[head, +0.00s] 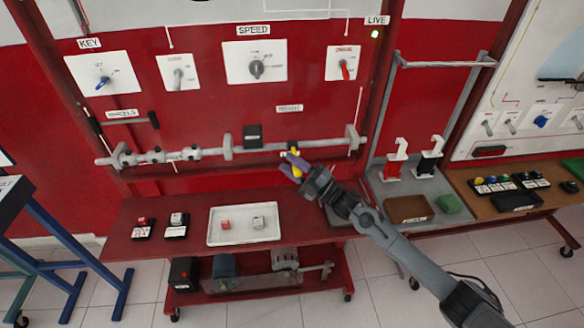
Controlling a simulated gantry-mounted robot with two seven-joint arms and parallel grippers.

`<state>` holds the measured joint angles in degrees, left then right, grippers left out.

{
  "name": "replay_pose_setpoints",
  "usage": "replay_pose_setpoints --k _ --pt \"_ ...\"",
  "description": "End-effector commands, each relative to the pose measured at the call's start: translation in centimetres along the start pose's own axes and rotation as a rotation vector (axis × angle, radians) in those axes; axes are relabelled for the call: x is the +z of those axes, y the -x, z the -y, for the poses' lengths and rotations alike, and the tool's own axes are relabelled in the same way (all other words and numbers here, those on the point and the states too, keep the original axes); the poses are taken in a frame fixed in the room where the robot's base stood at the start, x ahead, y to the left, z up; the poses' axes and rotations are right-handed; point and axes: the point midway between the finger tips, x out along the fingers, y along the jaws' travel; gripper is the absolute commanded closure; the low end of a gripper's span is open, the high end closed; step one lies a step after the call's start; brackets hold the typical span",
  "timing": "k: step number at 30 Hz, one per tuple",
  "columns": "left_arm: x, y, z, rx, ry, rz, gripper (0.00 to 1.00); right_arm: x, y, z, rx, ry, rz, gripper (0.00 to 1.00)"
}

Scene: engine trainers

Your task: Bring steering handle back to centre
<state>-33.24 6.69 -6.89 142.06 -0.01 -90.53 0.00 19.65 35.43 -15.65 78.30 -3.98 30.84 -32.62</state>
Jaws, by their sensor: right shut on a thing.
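The steering handle (297,171) appears to be a small yellow piece at the right part of the grey horizontal rod (190,156) on the red panel. My right gripper (294,166) has its fingers shut around this yellow piece, in front of the rod. The fingers and wrist hide most of the handle, so its exact angle cannot be told. My right arm reaches in from the lower right. My left gripper is not in view.
Above are the key switch (103,80), the speed dial (256,68) and a red-handled switch (344,69). Below, the red bench (185,208) carries a white tray (212,237) and small black-based blocks. A side bench (421,213) holds a brown tray and green block.

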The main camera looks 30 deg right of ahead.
Motion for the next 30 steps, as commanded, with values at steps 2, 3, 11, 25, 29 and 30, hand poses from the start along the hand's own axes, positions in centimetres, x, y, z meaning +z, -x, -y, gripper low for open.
replay_pose_setpoints --k 2,3,11,25,29,30 --pt "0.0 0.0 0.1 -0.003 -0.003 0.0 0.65 0.0 0.0 0.1 -0.003 -0.001 0.001 1.0" --pt "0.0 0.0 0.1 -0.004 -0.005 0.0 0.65 0.0 0.0 0.1 -0.003 -0.002 0.001 1.0" --pt "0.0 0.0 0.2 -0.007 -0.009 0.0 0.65 0.0 0.0 0.1 -0.003 -0.002 0.001 0.46" --pt "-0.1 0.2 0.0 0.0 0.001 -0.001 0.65 0.1 1.4 0.1 -0.004 -0.002 0.003 0.46" --pt "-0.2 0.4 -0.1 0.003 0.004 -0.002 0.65 0.0 3.4 0.1 -0.005 -0.002 0.003 0.46" --pt "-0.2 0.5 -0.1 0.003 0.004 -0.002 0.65 0.1 4.1 0.1 -0.005 -0.002 0.004 0.46"
